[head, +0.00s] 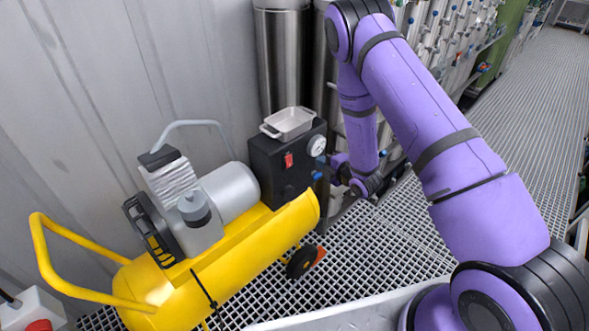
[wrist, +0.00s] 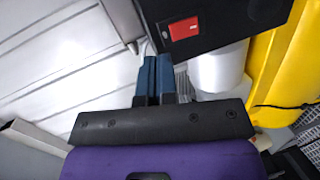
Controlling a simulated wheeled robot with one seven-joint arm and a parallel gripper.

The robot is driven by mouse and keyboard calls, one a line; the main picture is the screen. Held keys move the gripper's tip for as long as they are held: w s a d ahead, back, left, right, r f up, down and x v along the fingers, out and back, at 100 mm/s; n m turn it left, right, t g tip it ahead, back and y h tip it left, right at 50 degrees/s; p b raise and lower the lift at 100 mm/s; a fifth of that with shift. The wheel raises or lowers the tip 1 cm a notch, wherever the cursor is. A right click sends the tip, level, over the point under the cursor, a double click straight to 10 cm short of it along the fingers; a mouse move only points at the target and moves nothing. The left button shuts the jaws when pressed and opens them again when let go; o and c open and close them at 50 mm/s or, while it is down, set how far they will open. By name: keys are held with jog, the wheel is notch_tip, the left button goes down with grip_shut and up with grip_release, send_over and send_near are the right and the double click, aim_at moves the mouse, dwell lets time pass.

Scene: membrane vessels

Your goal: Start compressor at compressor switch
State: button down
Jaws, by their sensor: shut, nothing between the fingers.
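The compressor (head: 230,262) has a yellow tank and a grey motor on top. Its black control box (head: 264,165) carries the red compressor switch (head: 288,160) on its front face, left of a round gauge. In the wrist view the red switch (wrist: 184,28) is near the top, on the black box (wrist: 228,24). My gripper (wrist: 155,60) is shut and empty, its blue fingertips just below and left of the switch in that view. In the head view my gripper (head: 318,174) is small, beside the box's right side. Whether it touches the box cannot be told.
A pale tray (head: 289,121) sits on top of the control box. A steel cylinder (head: 282,60) stands behind it, and a grey wall (head: 100,90) is behind the compressor. Pipework (head: 440,40) lines the back right. The grated floor (head: 540,120) is open at right.

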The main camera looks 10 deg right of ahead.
jog(key=n+y, duration=0.2)
send_near(290, 166)
jog(key=x, duration=0.6)
jog(key=shift+w+a, duration=0.25)
jog(key=shift+w, duration=0.05)
jog(key=shift+w+a+f, duration=0.1)
jog(key=shift+w+a, duration=0.1)
jog(key=shift+w, duration=0.1)
